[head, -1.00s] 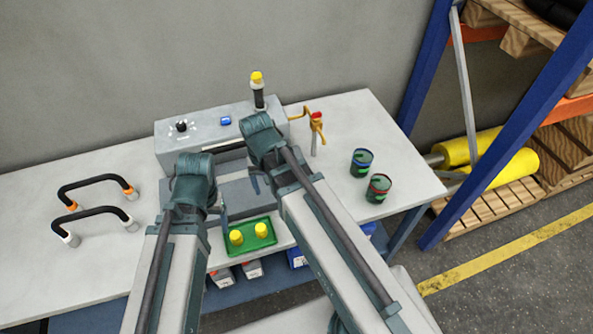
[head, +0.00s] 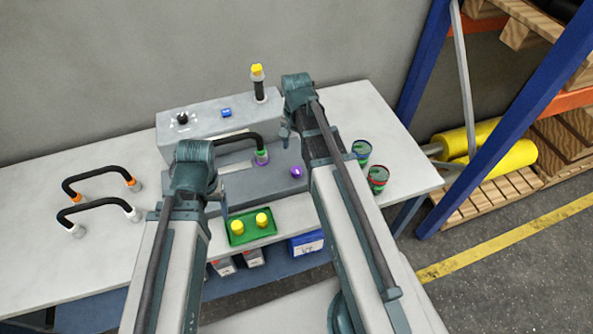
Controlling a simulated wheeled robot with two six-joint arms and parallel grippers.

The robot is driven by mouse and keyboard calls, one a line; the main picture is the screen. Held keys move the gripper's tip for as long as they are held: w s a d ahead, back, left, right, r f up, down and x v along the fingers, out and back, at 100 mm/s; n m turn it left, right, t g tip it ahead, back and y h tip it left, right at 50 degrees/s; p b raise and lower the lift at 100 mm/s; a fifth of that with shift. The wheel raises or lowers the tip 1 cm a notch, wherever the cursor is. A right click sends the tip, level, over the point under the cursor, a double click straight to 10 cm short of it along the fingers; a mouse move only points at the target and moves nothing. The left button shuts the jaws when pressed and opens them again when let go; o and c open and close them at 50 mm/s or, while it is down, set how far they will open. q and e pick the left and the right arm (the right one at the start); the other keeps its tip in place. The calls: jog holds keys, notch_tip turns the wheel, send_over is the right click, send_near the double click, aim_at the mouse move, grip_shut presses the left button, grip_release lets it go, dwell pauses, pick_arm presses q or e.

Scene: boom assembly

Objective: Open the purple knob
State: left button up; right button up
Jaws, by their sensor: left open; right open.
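The purple knob (head: 296,172) is a small round part on the right of the grey machine's lower step (head: 265,183). My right gripper (head: 285,137) is open, above and slightly left of the knob in the picture, apart from it. My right forearm passes just right of the knob. My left gripper (head: 224,200) is open and empty, left of the knob, near the green tray; its fingers are small and partly hidden by my arm.
A black hose (head: 238,137) with a green and purple end stands left of the knob. Two black handles (head: 98,205) lie at left. A green tray (head: 240,240) with yellow parts is in front. Two dark cans (head: 377,178) stand right of my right arm.

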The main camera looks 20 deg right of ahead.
aim_at(296, 169)
pick_arm(q)
notch_tip(296, 169, down, 11)
jog(key=b, duration=1)
jog(key=shift+f, duration=0.2)
pick_arm(e)
notch_tip(296, 169, down, 11)
jog(key=shift+f, duration=0.2)
grip_shut()
